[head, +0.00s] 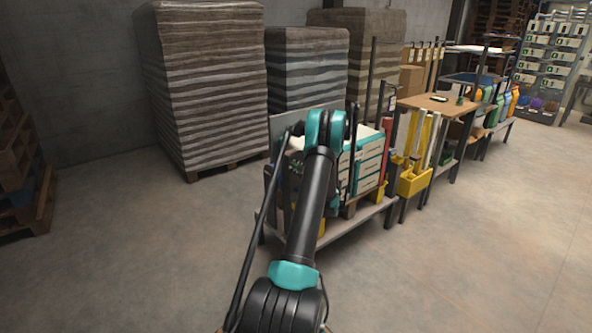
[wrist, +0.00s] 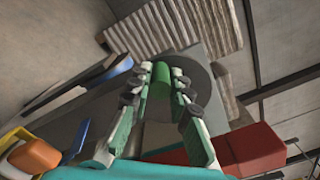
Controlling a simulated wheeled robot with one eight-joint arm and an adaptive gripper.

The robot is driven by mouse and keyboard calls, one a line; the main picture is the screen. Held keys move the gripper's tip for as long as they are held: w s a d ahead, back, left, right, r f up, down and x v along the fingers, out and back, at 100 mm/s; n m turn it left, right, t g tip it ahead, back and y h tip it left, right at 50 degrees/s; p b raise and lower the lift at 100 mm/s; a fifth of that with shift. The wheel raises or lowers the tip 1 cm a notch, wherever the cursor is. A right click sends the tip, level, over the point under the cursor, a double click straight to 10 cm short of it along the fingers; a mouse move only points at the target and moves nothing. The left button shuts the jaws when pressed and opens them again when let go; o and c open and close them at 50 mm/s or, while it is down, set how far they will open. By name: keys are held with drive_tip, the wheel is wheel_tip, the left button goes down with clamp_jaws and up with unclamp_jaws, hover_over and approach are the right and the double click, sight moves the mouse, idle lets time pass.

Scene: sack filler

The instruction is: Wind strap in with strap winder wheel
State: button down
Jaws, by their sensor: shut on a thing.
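In the wrist view, a green cylindrical handle (wrist: 161,76) sits between the fingertips of my gripper (wrist: 161,82). The fingers touch it from both sides, and the gripper is shut on it. Behind the handle is a dark grey round wheel (wrist: 207,88), taken to be the strap winder wheel. The fingers and handle cover part of its face. In the head view, my arm reaches to the near end of a low bench, and my gripper and the wheel are hidden behind the arm. I cannot make out the strap in either view.
The low bench (head: 340,228) carries white and teal boxes (head: 371,163). A yellow bin (head: 414,181) and a wooden-topped table (head: 437,106) stand beyond it. Wrapped pallet stacks (head: 205,85) stand behind. A red block (wrist: 255,150) is close at the gripper's right. The floor at right is clear.

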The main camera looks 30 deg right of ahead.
drive_tip(key=shift+d+r+m, duration=0.1)
drive_tip(key=shift+r+m, duration=0.25)
drive_tip(key=shift+m, duration=0.75)
drive_tip(key=c, duration=1.4)
unclamp_jaws()
drive_tip(key=shift+s, duration=0.1)
drive_tip(key=s, duration=0.8)
drive_tip(key=s+d, duration=0.1)
drive_tip(key=s, duration=0.3)
